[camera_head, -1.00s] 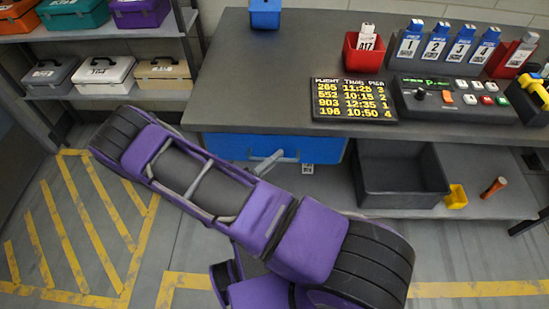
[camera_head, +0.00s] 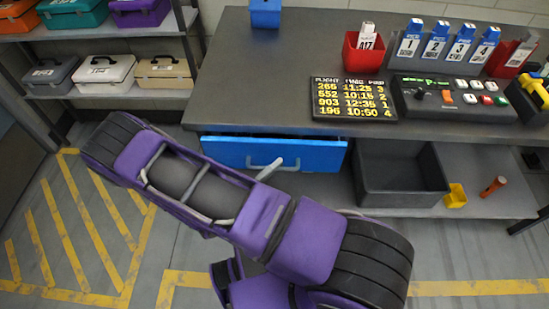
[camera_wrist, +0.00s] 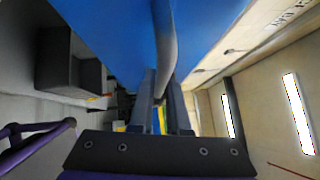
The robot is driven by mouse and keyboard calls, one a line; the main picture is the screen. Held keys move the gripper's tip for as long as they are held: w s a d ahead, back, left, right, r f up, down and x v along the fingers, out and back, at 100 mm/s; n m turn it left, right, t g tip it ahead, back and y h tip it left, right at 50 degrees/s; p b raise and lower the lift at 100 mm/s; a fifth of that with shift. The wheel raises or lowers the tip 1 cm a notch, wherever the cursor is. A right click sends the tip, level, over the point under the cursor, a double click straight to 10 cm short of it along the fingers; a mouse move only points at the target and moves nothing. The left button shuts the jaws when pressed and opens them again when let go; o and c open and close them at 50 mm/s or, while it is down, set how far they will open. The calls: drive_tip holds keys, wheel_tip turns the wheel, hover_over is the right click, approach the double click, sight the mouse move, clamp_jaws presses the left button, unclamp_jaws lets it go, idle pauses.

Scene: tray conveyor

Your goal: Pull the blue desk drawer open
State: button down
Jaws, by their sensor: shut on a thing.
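The blue desk drawer (camera_head: 310,155) is under the desk top in the head view, slightly open, with a dark gap along its upper edge. Its grey bar handle (camera_head: 262,162) shows on the front, partly hidden by my arm. In the wrist view the blue drawer front (camera_wrist: 110,35) fills the upper middle, and the handle (camera_wrist: 167,45) runs down between the fingers. My gripper (camera_wrist: 163,103) is shut on the handle. My arm hides the gripper in the head view.
The grey desk top (camera_head: 255,75) holds a flight board (camera_head: 353,98), a red bin (camera_head: 364,60) and a control panel (camera_head: 455,95). A dark open bin (camera_head: 400,190) stands on the lower shelf, right of the drawer. Cases fill a shelf at left. Striped floor (camera_head: 85,230) is clear.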

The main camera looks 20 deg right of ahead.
drive_tip(key=s+a, duration=0.3)
drive_tip(key=s, duration=0.7)
drive_tip(key=s+a, duration=0.4)
drive_tip(key=s, duration=0.5)
drive_tip(key=shift+s+b, duration=0.3)
drive_tip(key=shift+s, duration=0.1)
drive_tip(key=shift+a, duration=0.1)
drive_tip(key=c, duration=0.9)
unclamp_jaws()
drive_tip(key=b+v, duration=0.1)
drive_tip(key=v, duration=1.6)
drive_tip(key=shift+s, duration=0.15)
drive_tip(key=shift+a, duration=0.15)
